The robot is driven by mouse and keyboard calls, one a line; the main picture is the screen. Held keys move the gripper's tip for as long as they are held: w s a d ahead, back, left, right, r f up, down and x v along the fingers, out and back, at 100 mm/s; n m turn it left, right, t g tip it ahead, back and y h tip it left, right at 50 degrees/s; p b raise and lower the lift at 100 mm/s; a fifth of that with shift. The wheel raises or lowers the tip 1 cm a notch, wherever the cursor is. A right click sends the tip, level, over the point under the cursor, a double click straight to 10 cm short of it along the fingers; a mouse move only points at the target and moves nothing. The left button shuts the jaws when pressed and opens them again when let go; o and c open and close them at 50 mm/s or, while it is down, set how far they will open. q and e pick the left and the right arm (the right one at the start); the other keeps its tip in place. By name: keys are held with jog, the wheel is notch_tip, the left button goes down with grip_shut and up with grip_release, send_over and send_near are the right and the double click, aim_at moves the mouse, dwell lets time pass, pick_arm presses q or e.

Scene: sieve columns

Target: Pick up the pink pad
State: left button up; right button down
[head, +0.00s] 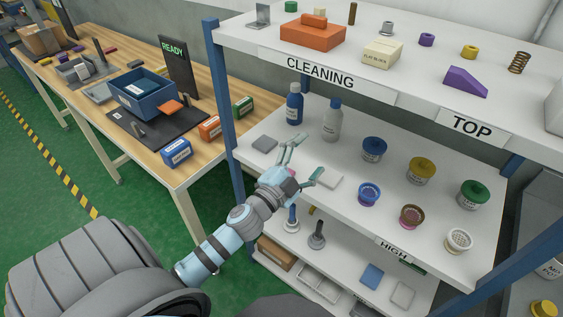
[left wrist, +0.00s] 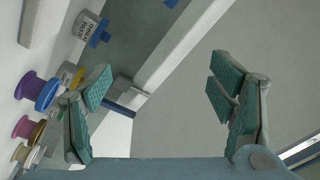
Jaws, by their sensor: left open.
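The pink pad (head: 291,171) shows only as a small pink patch on the middle shelf, mostly hidden behind my left gripper. My left gripper (head: 308,158) is open above the front left part of this shelf, with its fingers spread around the region of the patch. In the left wrist view the open fingers (left wrist: 163,95) have nothing between them, and I cannot make out the pink pad there. A grey pad (head: 264,144) lies to the left and a white pad (head: 328,180) to the right of the gripper. My right gripper is not in view.
A blue bottle (head: 294,104) and a white bottle (head: 332,120) stand behind the gripper. Several lidded tubs and sieve cups, including a blue-rimmed cup (head: 369,193), stand to the right. The top shelf (head: 350,75) overhangs the back. A blue post (head: 219,95) stands at left.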

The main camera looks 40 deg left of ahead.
pick_arm(q)
jog(key=d+r+m+g+h, duration=0.5)
jog(key=d+r+m+h, duration=0.65)
jog(key=m+h, duration=0.55)
jog(key=s+a+f+m+g+y+b, duration=0.1)
jog(key=s+a+f+m+g+y, duration=0.3)
jog(key=f+m+g+y, duration=0.5)
jog(key=s+a+y+b, duration=0.15)
jog(key=a+y, duration=0.65)
jog(key=a, duration=0.8)
jog(key=shift+n+g, duration=0.3)
jog(key=shift+n, duration=0.1)
jog(key=b+x, duration=0.4)
jog(key=x, duration=0.1)
jog(key=b+x, duration=0.2)
jog(key=shift+s+a+f, duration=0.1)
jog(key=shift+f, duration=0.35)
jog(key=shift+f+b, duration=0.3)
jog(key=shift+b, duration=0.1)
jog(key=b+x, duration=0.1)
jog(key=x, duration=0.3)
jog(key=shift+w+f, duration=0.3)
jog(key=shift+f, duration=0.05)
jog(key=c, duration=0.8)
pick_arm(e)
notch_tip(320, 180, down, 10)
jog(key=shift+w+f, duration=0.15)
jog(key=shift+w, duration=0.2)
